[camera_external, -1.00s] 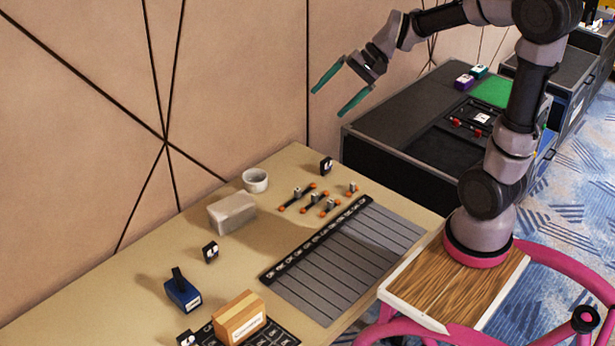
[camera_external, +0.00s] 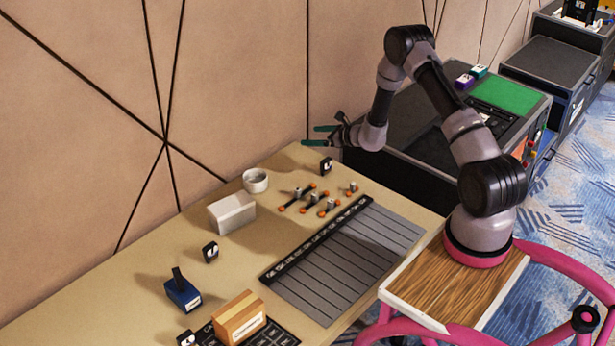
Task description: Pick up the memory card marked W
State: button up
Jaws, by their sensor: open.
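Three small black cards with white labels stand on the tan table (camera_external: 150,270). One card (camera_external: 326,166) is near the far end, another card (camera_external: 210,252) is left of the middle, and a third card (camera_external: 186,338) is at the bottom edge, partly cut off. Their marks are too small to read, so I cannot tell which is W. My gripper (camera_external: 309,136) has green fingers, open and empty, pointing left. In the picture it is just above the far card, apart from it.
A white cup (camera_external: 255,180), a pale block (camera_external: 231,213), orange-ended connectors (camera_external: 303,198) and a grey slotted panel (camera_external: 345,265) are on the table. A blue holder (camera_external: 183,291) and an orange-brown box (camera_external: 239,318) stand nearer. A black cabinet (camera_external: 410,150) stands behind my arm.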

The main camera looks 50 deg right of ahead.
aim_at(328, 168)
jog(key=d+f+m, duration=0.1)
jog(key=f, duration=0.1)
jog(key=s+d+f+m+h, duration=0.1)
jog(key=d+f, duration=0.1)
jog(key=f, duration=0.1)
jog(key=d+f+h, duration=0.1)
jog(key=f, duration=0.1)
jog(key=shift+s+d+f+m, duration=0.3)
jog(key=shift+s+f+m, duration=0.1)
notch_tip(328, 168, down, 3)
jog(key=shift+s+d, duration=0.1)
jog(key=shift+f, duration=0.75)
notch_tip(328, 168, down, 3)
jog(key=shift+x, duration=1.5)
jog(key=shift+r, duration=0.25)
jog(key=c, duration=1.4)
jog(key=shift+r, duration=0.1)
